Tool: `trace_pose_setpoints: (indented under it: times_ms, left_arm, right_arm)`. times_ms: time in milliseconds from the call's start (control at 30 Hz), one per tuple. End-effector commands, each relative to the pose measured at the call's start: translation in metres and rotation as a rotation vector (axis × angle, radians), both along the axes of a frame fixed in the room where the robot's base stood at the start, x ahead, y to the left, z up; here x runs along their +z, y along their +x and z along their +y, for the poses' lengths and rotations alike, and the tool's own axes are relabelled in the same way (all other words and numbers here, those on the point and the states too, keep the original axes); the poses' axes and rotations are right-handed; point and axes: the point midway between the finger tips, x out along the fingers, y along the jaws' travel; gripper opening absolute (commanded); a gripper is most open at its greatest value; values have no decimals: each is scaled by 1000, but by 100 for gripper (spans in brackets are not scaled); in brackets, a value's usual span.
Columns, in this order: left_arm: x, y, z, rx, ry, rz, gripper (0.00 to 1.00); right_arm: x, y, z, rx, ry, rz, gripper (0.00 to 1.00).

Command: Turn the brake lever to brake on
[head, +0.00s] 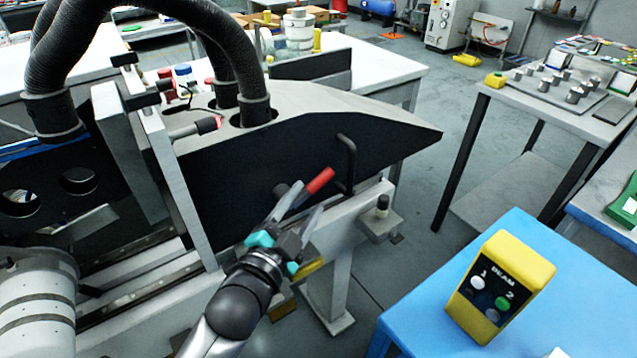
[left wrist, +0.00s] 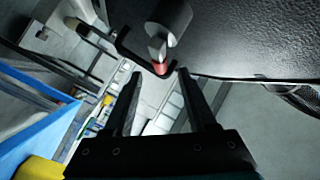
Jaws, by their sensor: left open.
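The brake lever (head: 319,181) has a red grip and a grey shaft. It sticks out from the dark side panel of the machine, with the grip pointing up and right in the head view. In the left wrist view its grey hub hangs above and the red tip (left wrist: 160,67) lines up with the gap between my fingertips. My left gripper (head: 305,203) is open just below and in front of the lever; in the left wrist view its two dark fingers (left wrist: 159,76) are spread. I cannot tell whether a finger touches the lever. My right gripper is not in view.
A black bent handle (head: 347,163) stands on the panel just right of the lever. A blue table (head: 430,290) with a yellow button box (head: 500,286) stands right. Thick hoses (head: 215,40) rise at upper left.

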Motion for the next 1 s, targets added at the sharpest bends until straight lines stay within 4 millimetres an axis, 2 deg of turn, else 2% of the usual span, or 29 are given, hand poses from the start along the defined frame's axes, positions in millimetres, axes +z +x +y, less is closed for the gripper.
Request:
trace_pose_setpoints:
  times_ms: [200,433,867,1000]
  left_arm:
    - [0,32,-13,-1,-2,-2,57]
    - [0,54,-22,-1,-1,0,57]
    - [0,61,-25,-1,-1,1,57]
    - [0,61,-25,-1,-1,1,44]
  right_arm:
    - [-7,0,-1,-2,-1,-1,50]
    - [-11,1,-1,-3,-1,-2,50]
    - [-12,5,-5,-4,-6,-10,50]
    - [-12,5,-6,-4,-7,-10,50]
